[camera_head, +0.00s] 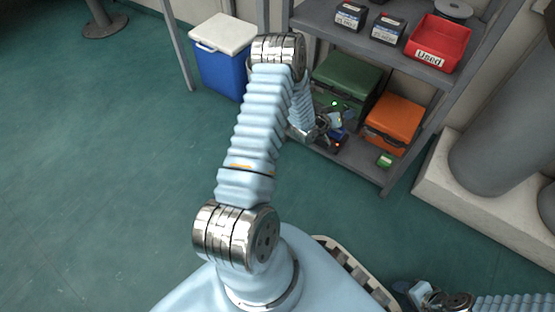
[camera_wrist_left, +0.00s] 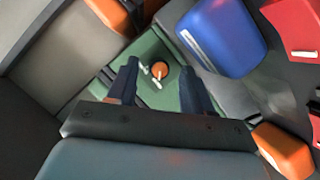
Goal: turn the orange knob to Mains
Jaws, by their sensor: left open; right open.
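In the left wrist view, a round orange knob (camera_wrist_left: 160,69) sits on a green panel (camera_wrist_left: 150,46). Small pale fittings (camera_wrist_left: 156,80) are beside it, too small to make out. My left gripper (camera_wrist_left: 160,76) is open and empty; its two dark fingers point toward the panel, with the knob showing between them. I cannot tell whether they touch it. In the head view my left gripper (camera_head: 328,128) is at the lower shelf, partly hidden by my arm; the knob cannot be made out there. The Mains marking is not readable. My right gripper (camera_head: 425,296) is open at the lower right, away from the shelf.
The grey shelf unit (camera_head: 372,178) carries a green case (camera_head: 346,82) and an orange case (camera_head: 393,123) below. Above are dark boxes (camera_head: 387,29) and a red "Used" bin (camera_head: 440,42). A blue cooler (camera_head: 218,75) stands left. Large grey cylinders (camera_head: 505,140) stand right.

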